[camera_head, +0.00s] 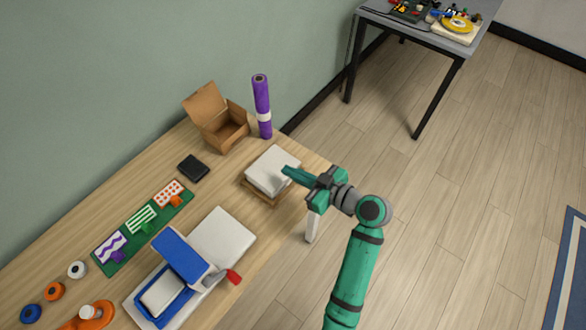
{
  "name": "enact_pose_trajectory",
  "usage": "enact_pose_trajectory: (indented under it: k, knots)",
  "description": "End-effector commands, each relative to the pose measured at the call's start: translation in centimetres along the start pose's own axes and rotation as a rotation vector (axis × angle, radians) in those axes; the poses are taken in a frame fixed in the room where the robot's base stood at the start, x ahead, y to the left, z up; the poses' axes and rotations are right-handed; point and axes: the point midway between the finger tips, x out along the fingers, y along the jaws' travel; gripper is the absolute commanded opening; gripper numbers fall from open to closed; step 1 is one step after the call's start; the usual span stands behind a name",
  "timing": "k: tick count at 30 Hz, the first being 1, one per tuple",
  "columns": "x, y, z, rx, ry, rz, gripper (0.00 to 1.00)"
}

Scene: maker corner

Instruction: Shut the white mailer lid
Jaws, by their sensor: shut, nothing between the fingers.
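The white mailer lid (268,168) lies nearly flat over a tan base (258,193) near the far end of the wooden table. The base shows along its near side. I cannot tell whether a small gap is left between lid and base. My gripper (287,171) is shut and empty, reaching in from the right. Its fingertips are at the lid's right edge, at or just above the white surface; contact is not clear. The gripper covers part of the right side of the mailer.
An open cardboard box (222,127) and a purple roll (262,105) stand behind the mailer. A black block (193,168), a green card strip (133,253) and a blue-and-white device (180,258) with a white slab (224,234) lie left. Floor is open at right.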

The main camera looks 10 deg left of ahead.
Motion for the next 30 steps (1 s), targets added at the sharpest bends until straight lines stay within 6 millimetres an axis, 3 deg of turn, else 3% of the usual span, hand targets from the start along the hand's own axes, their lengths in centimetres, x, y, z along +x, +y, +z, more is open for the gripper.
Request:
enact_pose_trajectory:
  k: [30]
  knots:
    - [1.1,-0.1,4.8,0.002,0.426,-0.016,0.0]
